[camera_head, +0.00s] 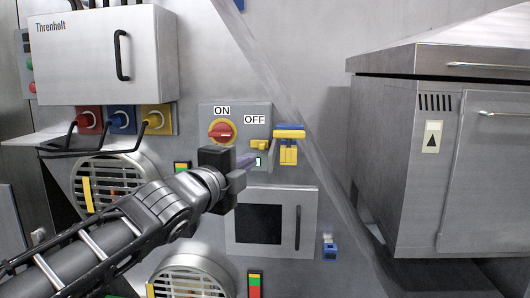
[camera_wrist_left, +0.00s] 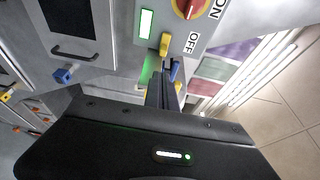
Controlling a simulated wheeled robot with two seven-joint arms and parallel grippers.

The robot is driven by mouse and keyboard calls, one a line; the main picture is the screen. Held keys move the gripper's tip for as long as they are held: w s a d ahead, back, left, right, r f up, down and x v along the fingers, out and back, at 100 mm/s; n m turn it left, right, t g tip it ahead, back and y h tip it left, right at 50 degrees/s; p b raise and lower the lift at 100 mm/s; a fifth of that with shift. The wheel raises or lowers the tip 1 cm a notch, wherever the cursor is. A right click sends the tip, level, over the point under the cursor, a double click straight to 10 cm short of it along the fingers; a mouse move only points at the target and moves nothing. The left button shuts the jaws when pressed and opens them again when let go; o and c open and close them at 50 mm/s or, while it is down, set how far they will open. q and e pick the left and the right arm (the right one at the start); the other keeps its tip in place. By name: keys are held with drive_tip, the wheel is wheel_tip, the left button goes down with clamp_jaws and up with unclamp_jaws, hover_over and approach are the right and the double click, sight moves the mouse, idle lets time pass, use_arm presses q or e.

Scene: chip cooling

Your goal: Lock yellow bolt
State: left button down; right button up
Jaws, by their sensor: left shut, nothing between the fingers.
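A small yellow bolt piece (camera_head: 260,144) sits on the grey panel (camera_head: 207,113) under the OFF label. It also shows in the left wrist view (camera_wrist_left: 164,45), just beyond my fingers. Right of it in the head view is a blue-and-yellow latch part (camera_head: 289,154). Its blue piece (camera_wrist_left: 176,68) shows beside my fingertips in the wrist view, partly hidden. My left gripper (camera_head: 245,163) is shut and empty, its fingers pointing toward the panel just below the yellow bolt. I cannot tell whether the fingertips touch anything. My right gripper is not in view.
A red knob (camera_head: 221,131) on a yellow ring sits by the ON label. Below is a door with a dark window (camera_head: 259,223) and a handle. A grey box (camera_head: 103,55) with cabled sockets is upper left. A steel cabinet (camera_head: 405,160) stands right.

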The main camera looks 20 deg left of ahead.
sight(259, 145)
use_arm(q)
drive_tip(key=w, duration=1)
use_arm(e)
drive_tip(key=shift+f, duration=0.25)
